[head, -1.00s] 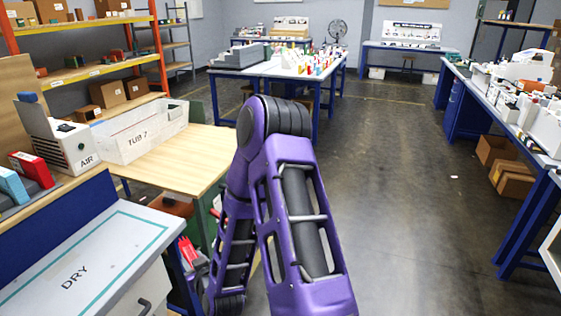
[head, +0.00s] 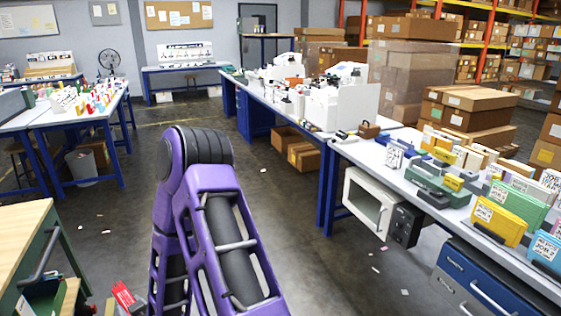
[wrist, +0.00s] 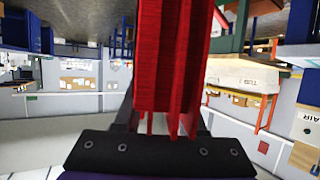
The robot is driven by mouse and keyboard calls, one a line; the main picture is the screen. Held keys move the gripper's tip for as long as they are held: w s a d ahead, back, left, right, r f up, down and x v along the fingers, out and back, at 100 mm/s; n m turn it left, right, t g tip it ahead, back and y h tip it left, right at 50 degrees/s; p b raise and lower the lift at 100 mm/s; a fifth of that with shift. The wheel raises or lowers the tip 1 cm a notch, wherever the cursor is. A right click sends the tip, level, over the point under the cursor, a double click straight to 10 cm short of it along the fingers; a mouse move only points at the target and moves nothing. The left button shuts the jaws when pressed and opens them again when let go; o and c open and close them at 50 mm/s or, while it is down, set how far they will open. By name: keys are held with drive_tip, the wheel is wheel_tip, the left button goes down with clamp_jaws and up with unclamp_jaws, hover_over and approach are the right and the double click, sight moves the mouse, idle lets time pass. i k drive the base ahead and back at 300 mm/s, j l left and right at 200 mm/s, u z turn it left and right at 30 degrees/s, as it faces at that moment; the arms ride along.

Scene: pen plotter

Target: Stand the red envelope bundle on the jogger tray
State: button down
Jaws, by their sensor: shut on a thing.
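The red envelope bundle (wrist: 172,55) fills the upper middle of the wrist view, its layered edges facing the camera. My gripper (wrist: 165,125) is shut on it, with the dark palm along the bottom of that view. In the head view a small red part of the bundle (head: 124,297) shows low at the left, beside my purple arm. The gripper itself is hidden there. I cannot pick out the jogger tray with certainty in either view.
A long bench (head: 400,178) on the right holds yellow and green labelled bundles (head: 497,222). Blue drawers (head: 470,285) stand below it. A wooden-topped table (head: 20,228) is at the left edge. The floor between (head: 270,190) is open, with small scraps.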

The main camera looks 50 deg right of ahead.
sight(430, 174)
drive_tip(key=i+l+z, duration=0.1)
drive_tip(key=z, duration=1)
drive_tip(key=i+z, duration=0.1)
drive_tip(key=z, duration=0.25)
drive_tip(key=i+z, duration=0.15)
drive_tip(key=z, duration=0.2)
drive_tip(key=i+z, duration=0.1)
drive_tip(key=z, duration=0.25)
drive_tip(key=i+j+z, duration=0.15)
drive_tip(key=z, duration=0.25)
drive_tip(key=i+j+z, duration=0.75)
drive_tip(key=i+j, duration=0.1)
drive_tip(key=j, duration=0.25)
drive_tip(key=i+j+z, duration=0.1)
drive_tip(key=j, duration=0.25)
